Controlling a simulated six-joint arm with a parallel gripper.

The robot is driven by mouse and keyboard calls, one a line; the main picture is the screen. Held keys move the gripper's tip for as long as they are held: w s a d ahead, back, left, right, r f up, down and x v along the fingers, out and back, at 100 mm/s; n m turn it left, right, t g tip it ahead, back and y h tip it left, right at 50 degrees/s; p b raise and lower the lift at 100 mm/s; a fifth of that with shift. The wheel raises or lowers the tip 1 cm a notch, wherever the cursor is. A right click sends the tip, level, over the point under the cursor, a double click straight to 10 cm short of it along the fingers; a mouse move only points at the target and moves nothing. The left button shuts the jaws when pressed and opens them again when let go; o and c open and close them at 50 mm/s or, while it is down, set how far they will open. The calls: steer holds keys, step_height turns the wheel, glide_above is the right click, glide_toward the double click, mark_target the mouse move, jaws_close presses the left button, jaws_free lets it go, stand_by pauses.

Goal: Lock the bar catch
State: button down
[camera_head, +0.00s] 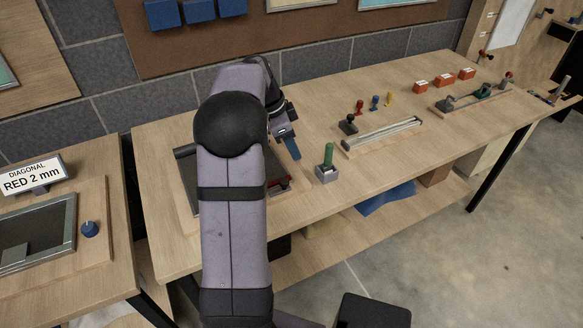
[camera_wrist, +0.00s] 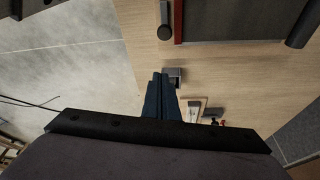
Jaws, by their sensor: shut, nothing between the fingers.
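My gripper (camera_head: 290,147) hangs over the bench with its blue fingers together and nothing between them. The fingers show in the wrist view (camera_wrist: 160,98), apart from anything on the bench. Left of it, largely hidden behind my arm, is a dark flat panel on a wooden base (camera_head: 187,180). A red part (camera_head: 279,185) shows at its right edge.
A green handle (camera_head: 328,154) stands in a grey block (camera_head: 326,175) close to the right of my gripper. Beyond are a silver rail (camera_head: 385,135), small coloured stamps (camera_head: 375,102), orange boxes (camera_head: 443,79) and a clamp fixture (camera_head: 475,97). The bench front (camera_head: 400,155) is clear.

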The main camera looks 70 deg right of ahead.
mark_target(282, 183)
steer(key=p+x, duration=0.3)
steer(key=x, duration=0.6)
steer(key=shift+s, duration=0.1)
steer(key=shift+w+f+p, duration=0.25)
steer(key=shift+f+p, duration=0.05)
steer(key=shift+p, duration=0.1)
steer(key=shift+w+a+p, duration=0.65)
steer(key=shift+w+a, duration=0.2)
steer(key=shift+w, duration=0.3)
steer(key=shift+w+a+f, duration=0.1)
steer(key=shift+w+f, duration=0.05)
steer(key=shift+w, duration=0.1)
steer(key=shift+w+a+f+b, duration=0.1)
steer(key=shift+w+a+b, duration=0.25)
steer(key=shift+w+b, duration=0.05)
steer(key=shift+w+a+b, duration=0.7)
steer(key=shift+w+a, duration=0.25)
steer(key=shift+a, duration=0.05)
steer(key=shift+s, duration=0.1)
